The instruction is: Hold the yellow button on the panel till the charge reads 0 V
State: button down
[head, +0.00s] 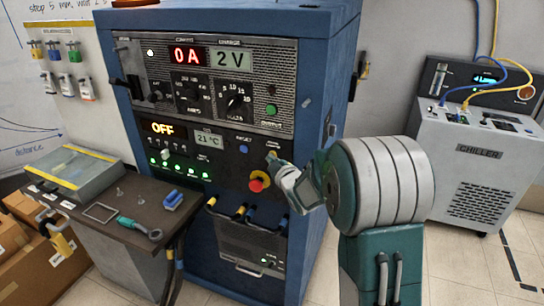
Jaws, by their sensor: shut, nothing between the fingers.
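The blue cabinet's panel (285,75) fills the middle of the head view. Its charge display (231,60) reads 2 V, and the current display (187,58) beside it reads 0 A. My gripper (273,160) is shut and empty, reaching in from the right with its tips at the small yellow button (270,154) on the lower panel. The tips hide most of the button. They look to be against it, but I cannot tell how far it is pressed in.
A red mushroom knob on a yellow base (259,181) sits just below my fingertips. A lower display (163,128) reads OFF. A dark side table (125,215) with small tools stands at left, and a chiller (475,160) at right.

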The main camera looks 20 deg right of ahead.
jog(key=shift+s, duration=0.1)
dwell(0.6)
jog(key=shift+s+a, duration=0.45)
jog(key=shift+s, duration=0.1)
jog(key=s+a, duration=0.1)
jog(key=s, duration=0.1)
jog(key=s+a, duration=0.2)
dwell(0.4)
jog(key=shift+s, duration=0.1)
